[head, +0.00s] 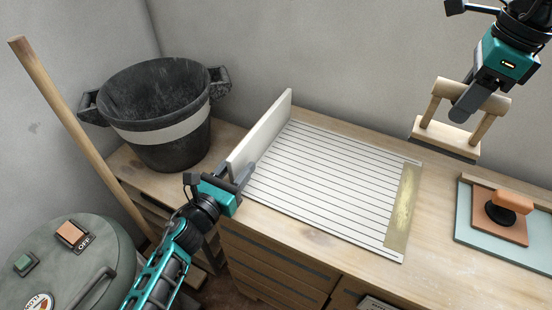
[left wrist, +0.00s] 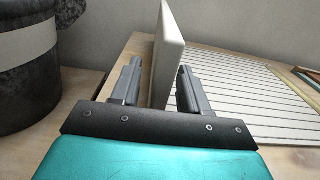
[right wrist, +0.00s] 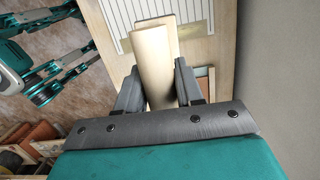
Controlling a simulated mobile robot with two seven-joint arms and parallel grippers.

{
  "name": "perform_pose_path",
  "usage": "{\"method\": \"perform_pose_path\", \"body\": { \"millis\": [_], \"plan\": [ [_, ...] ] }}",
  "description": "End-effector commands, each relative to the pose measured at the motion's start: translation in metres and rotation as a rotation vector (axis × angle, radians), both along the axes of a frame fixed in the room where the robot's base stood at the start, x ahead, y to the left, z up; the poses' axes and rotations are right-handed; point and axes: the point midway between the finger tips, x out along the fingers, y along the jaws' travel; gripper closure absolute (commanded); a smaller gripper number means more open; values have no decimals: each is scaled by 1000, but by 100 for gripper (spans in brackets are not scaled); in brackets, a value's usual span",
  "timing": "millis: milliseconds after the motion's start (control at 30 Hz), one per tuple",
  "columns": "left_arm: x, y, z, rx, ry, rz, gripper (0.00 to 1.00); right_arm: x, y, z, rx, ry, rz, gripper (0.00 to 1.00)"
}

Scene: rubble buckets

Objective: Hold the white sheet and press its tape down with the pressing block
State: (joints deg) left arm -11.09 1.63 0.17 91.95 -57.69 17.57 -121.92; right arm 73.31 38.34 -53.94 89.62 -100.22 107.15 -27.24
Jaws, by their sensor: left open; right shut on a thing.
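The white sheet (head: 315,180), ruled with dark lines, lies flat on the wooden bench. A yellowish tape strip (head: 404,205) runs along its right edge. A white upright panel (head: 262,132) stands at its left edge. My left gripper (head: 238,174) is open, with its fingers on either side of the panel's near end; the left wrist view shows gaps beside the panel (left wrist: 166,60). My right gripper (head: 466,105) is shut on the handle bar of the wooden pressing block (head: 446,138), held above the bench right of the tape. The block's handle (right wrist: 155,65) fills the right wrist view's jaws.
A black bucket (head: 160,110) stands on the bench's left end. A green drum (head: 75,265) and leaning wooden pole (head: 80,130) are at the left. The wall closes the back.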

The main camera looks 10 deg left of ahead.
Motion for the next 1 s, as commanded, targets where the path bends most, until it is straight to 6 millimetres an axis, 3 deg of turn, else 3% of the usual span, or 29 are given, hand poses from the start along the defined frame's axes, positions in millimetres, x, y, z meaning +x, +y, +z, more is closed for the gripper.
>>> {"method": "perform_pose_path", "body": {
  "millis": [200, 567, 1000],
  "plan": [
    [21, -6, 0, -1, 0, 0, 55, 0, 0, 1, 1, -1, 0, 92],
    [25, -7, 0, -1, 0, 0, 55, 0, 0, 1, 1, -1, 0, 92],
    [25, -7, 0, -1, 0, 0, 97, 0, 0, 1, 1, -1, 0, 92]
  ]
}}
